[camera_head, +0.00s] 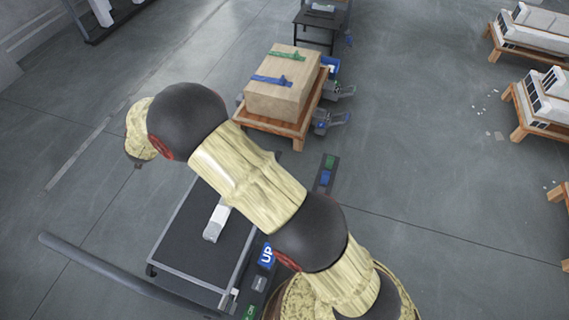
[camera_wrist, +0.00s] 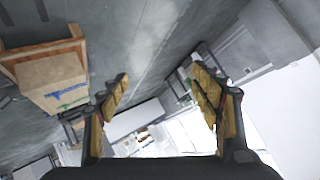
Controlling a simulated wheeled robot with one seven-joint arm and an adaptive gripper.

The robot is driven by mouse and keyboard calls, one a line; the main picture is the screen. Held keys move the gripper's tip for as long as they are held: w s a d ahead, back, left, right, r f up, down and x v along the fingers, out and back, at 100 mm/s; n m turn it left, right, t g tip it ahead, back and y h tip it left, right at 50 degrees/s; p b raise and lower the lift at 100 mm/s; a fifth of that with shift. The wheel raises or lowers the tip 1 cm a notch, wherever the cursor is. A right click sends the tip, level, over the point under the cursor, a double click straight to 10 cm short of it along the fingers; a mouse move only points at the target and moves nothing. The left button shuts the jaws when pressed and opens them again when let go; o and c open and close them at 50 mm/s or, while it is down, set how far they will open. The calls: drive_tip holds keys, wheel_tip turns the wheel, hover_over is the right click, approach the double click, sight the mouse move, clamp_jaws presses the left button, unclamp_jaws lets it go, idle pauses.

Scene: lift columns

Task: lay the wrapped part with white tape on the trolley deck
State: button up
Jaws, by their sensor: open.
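A dark trolley deck (camera_head: 183,258) with a light metal rim lies below my arm in the head view. A whitish elongated piece (camera_head: 213,228) lies on it, partly covered by my arm; I cannot tell whether it is the wrapped part with white tape. My gripper (camera_wrist: 158,76) is open and empty in the wrist view, its yellowish fingers wide apart. It points across the room, and no part is between the fingers. In the head view my arm reaches to the left above the deck, and the fingers cannot be made out.
A brown box (camera_head: 275,97) with blue and green strips on top sits on a wooden stand (camera_head: 268,125). A grey bar (camera_head: 105,272) runs beside the deck. A blue UP sign (camera_head: 266,256) is at its right edge. Wooden pallets (camera_head: 520,128) stand at right; open floor lies between.

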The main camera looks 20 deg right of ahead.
drive_tip(key=s+d+r+n+y, duration=0.1)
drive_tip(key=s+d+r, duration=0.15)
drive_tip(key=r, duration=0.45)
drive_tip(key=s+d+r+n+y, duration=0.1)
drive_tip(key=d+r, duration=0.3)
drive_tip(key=r, duration=0.4)
drive_tip(key=s+d+r+n+g+y, duration=0.1)
drive_tip(key=s+d+r+n+g, duration=0.1)
drive_tip(key=s+d+r, duration=0.9)
drive_tip(key=s+d+g+h, duration=0.1)
drive_tip(key=s+d, duration=0.5)
drive_tip(key=s, duration=0.6)
drive_tip(key=s+d+f+n+g+h, duration=0.1)
drive_tip(key=s+d, duration=0.6)
drive_tip(key=s, duration=0.4)
drive_tip(key=s+d+f+g+h, duration=0.1)
drive_tip(key=s+d+h, duration=0.1)
drive_tip(key=s+d, duration=0.5)
drive_tip(key=s, duration=0.5)
drive_tip(key=shift+s+g, duration=0.3)
drive_tip(key=shift+r, duration=0.1)
wheel_tip(320, 180, up, 5)
drive_tip(key=p, duration=0.5)
